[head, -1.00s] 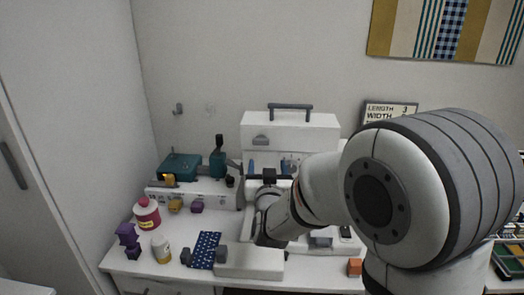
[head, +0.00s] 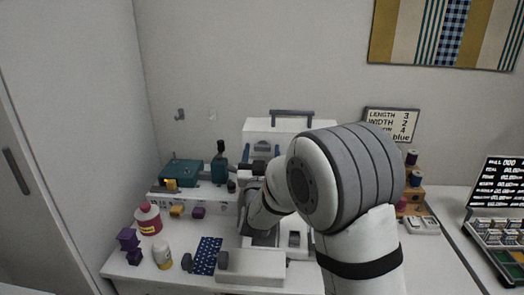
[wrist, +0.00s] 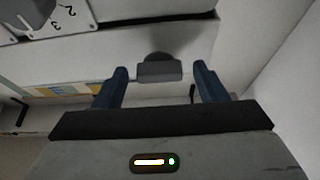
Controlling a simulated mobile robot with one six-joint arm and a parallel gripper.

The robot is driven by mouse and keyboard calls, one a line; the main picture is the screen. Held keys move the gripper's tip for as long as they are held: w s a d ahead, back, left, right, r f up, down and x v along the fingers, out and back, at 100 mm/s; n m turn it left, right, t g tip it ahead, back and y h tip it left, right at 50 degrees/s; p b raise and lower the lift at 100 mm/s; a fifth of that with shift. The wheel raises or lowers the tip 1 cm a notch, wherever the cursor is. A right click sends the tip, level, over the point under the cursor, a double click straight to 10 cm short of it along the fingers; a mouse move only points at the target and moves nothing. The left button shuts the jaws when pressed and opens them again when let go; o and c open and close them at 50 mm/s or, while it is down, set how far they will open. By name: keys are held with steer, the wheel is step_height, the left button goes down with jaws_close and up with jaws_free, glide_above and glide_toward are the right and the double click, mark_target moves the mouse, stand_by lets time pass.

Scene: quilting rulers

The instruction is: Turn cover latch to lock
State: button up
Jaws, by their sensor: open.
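The cover latch (wrist: 160,71) is a dark grey tab with a rounded base on a white surface. In the wrist view it sits between the two blue fingertips of my gripper (wrist: 160,78). The gripper is open, with a visible gap on each side of the latch; I cannot tell the depth between them. In the head view my gripper (head: 260,158) is in front of the white cover (head: 262,125), which has a grey handle on top. My arm hides much of the machine's front there, and the latch is hard to make out.
A teal machine (head: 182,172) stands left of the cover. A sign (head: 390,124) and a wooden spool rack (head: 413,192) stand right.

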steer(key=shift+w, duration=0.1)
steer(key=shift+c, duration=0.5)
steer(key=c, duration=0.9)
steer(key=shift+n+b, duration=0.4)
steer(key=shift+b, duration=0.1)
steer(key=n+y+b, duration=0.1)
steer(key=n, duration=0.1)
steer(key=n+y+b, duration=0.1)
steer(key=n+b, duration=0.1)
steer(key=shift+d+f+y, duration=0.15)
steer(key=shift+y, duration=0.25)
steer(key=n+g+y+b, duration=0.1)
steer(key=n+b, duration=0.1)
steer(key=n, duration=0.1)
steer(key=n+y+b, duration=0.2)
steer(key=n, duration=0.2)
steer(key=shift+n+g+b, duration=0.3)
steer(key=shift+g, duration=0.1)
steer(key=n+b, duration=0.1)
steer(key=n+g+y, duration=0.1)
steer(key=n, duration=0.1)
steer(key=n+b, duration=0.1)
steer(key=n, duration=0.1)
steer(key=shift+d+r+g+b, duration=0.1)
steer(key=shift+r+g+b, duration=0.2)
steer(key=shift+g, duration=0.1)
steer(key=n+g+b, duration=0.2)
steer(key=n, duration=0.3)
steer(key=shift+r, duration=0.1)
